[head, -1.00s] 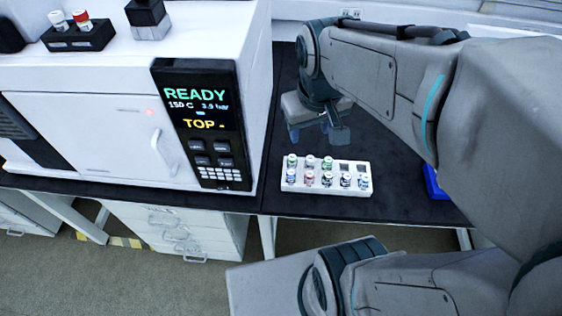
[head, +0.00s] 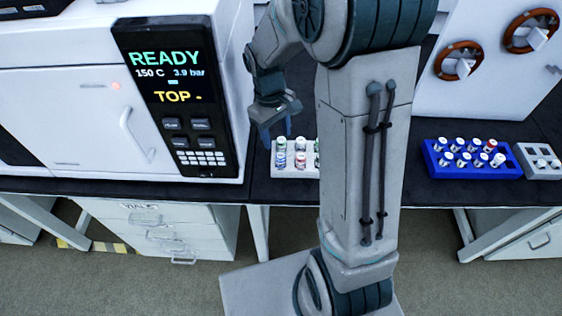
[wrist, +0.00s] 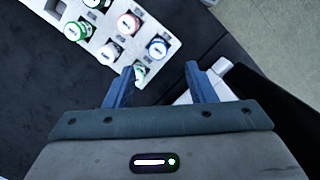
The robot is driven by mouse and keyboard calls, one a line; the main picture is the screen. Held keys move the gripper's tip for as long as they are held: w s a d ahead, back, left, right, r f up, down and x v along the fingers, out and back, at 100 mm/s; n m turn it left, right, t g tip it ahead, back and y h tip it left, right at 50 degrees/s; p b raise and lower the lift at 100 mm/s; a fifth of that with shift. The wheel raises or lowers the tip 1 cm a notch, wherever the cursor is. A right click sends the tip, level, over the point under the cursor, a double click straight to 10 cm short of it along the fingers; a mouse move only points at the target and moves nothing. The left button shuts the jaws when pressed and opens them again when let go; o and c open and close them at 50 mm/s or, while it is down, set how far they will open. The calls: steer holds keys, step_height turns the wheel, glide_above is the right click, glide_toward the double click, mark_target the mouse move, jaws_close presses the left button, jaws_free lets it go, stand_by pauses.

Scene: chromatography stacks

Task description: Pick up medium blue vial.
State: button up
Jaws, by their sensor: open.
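A white vial rack (head: 290,174) stands on the dark bench, right of the READY machine, and is partly hidden behind my arm. In the wrist view the rack (wrist: 172,22) holds several vials with coloured rings on their caps. One blue-ringed vial (wrist: 157,47) stands upright in the rack, just beyond my fingertips. Whether it is the medium blue one I cannot tell. Green-ringed (wrist: 75,31) and red-ringed (wrist: 127,23) vials stand near it. My gripper (wrist: 160,72) is open and empty; in the head view it (head: 277,132) hangs just above the rack's back left end.
The white machine with the READY panel (head: 178,100) stands close left of the rack. A blue rack (head: 470,173) with several vials and a grey rack (head: 540,170) are at the right. A white cabinet with red-brown knobs (head: 458,61) stands behind them.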

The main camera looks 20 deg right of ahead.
mark_target(281, 155)
steer(key=f, duration=0.5)
steer(key=s+d+f, duration=0.1)
steer(key=f, duration=0.2)
steer(key=shift+f, duration=0.35)
steer(key=c, duration=1.1)
